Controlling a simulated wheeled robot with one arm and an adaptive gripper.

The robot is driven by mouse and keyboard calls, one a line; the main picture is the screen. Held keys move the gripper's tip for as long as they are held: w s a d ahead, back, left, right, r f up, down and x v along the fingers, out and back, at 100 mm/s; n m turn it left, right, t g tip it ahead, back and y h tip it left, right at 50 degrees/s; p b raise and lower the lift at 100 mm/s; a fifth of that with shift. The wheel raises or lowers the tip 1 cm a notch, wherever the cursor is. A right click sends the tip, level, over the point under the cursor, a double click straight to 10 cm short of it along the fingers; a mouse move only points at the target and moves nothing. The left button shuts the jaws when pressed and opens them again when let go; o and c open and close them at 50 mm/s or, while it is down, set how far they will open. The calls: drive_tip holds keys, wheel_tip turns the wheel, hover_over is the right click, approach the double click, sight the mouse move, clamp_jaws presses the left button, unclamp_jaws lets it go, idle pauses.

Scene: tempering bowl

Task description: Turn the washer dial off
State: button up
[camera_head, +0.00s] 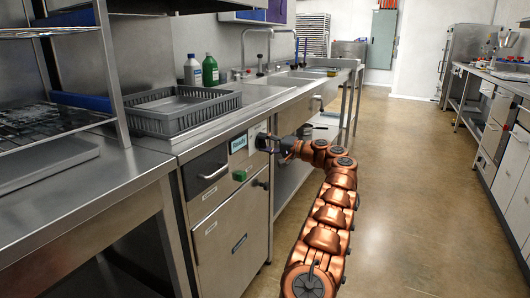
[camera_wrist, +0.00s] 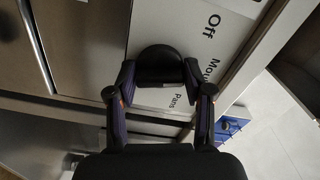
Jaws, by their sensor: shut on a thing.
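The washer dial (camera_wrist: 159,62) is a round black knob on a pale panel (camera_wrist: 205,45) printed with "Off" and, lower down, a partly covered word and "Pans". My gripper (camera_wrist: 160,80) has a finger on each side of the dial, shut on it. Which label the dial points at I cannot tell. In the head view my gripper (camera_head: 274,143) reaches the right end of the washer's front, and its fingers largely hide the dial.
A green knob (camera_head: 239,175) and a drawer handle (camera_head: 214,172) sit close by on the washer front. On the counter stand a grey rack (camera_head: 180,122), a green bottle (camera_head: 210,71) and a white bottle (camera_head: 193,72). The floor (camera_head: 400,150) to the right is clear.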

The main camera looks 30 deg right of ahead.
drive_tip(key=n+b, duration=0.2)
drive_tip(key=n, duration=0.2)
drive_tip(key=shift+f+n+b, duration=0.25)
drive_tip(key=shift+n+b, duration=0.05)
drive_tip(key=shift+b, duration=0.1)
drive_tip(key=shift+r+n+b, duration=0.15)
drive_tip(key=shift+n+b, duration=0.4)
drive_tip(key=shift+n, duration=1.35)
drive_tip(key=o, duration=1.1)
drive_tip(key=shift+r, duration=0.1)
drive_tip(key=v, duration=1.2)
